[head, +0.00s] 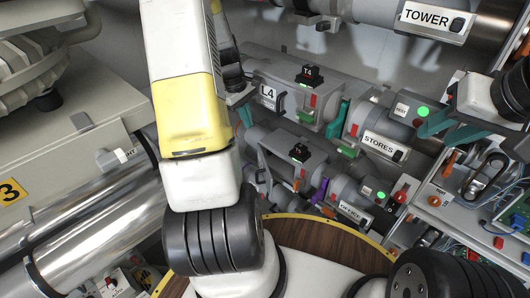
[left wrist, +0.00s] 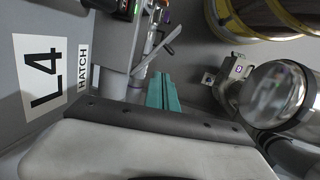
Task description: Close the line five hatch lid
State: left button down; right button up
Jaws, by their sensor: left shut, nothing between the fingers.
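A lower grey tube unit (head: 298,172) with a small black box (head: 299,152) on top sits below the unit labelled L4 (head: 268,95). No line five label is readable, and my left arm covers part of that area, so I cannot tell how its hatch lid stands. My left gripper (head: 246,113) is beside the L4 label, mostly hidden behind my arm. In the left wrist view its teal fingers (left wrist: 162,92) are together and empty, right of the L4 HATCH label (left wrist: 45,72). My right gripper (head: 437,123) shows teal parts at the right, its opening unclear.
Tubes labelled STORES (head: 382,146) and TOWER (head: 433,17) lie to the right and above. A workbench with loose parts (head: 487,175) is at the right. A round brown surface with a yellow rim (head: 312,238) is below. A shiny large pipe (head: 85,235) fills the lower left.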

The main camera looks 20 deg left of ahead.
aim_at(265, 169)
pick_arm(q)
jog(key=s+a+f+n+g, duration=0.1)
jog(key=a+f+n, duration=0.4)
jog(key=f, duration=1)
jog(key=d+f, duration=0.5)
jog(key=f, duration=0.4)
jog(key=shift+d+f+m+h, duration=0.2)
jog(key=shift+f+m+h, duration=0.1)
jog(key=shift+h, duration=0.1)
jog(key=shift+d, duration=0.1)
jog(key=d+n, duration=0.1)
jog(key=d, duration=0.1)
jog(key=w+d+n, duration=0.1)
jog(key=n, duration=0.1)
jog(key=shift+w+d+t, duration=0.1)
jog(key=shift+d+t, duration=0.2)
jog(key=shift+d, duration=0.1)
jog(key=shift+w+d+n, duration=0.3)
jog(key=shift+d+n, duration=0.2)
jog(key=shift+n, duration=0.1)
jog(key=shift+w+d+n, duration=0.25)
jog(key=shift+d+n, duration=0.2)
jog(key=shift+n, duration=0.15)
jog(key=shift+w+d, duration=0.5)
jog(key=shift+d, duration=0.1)
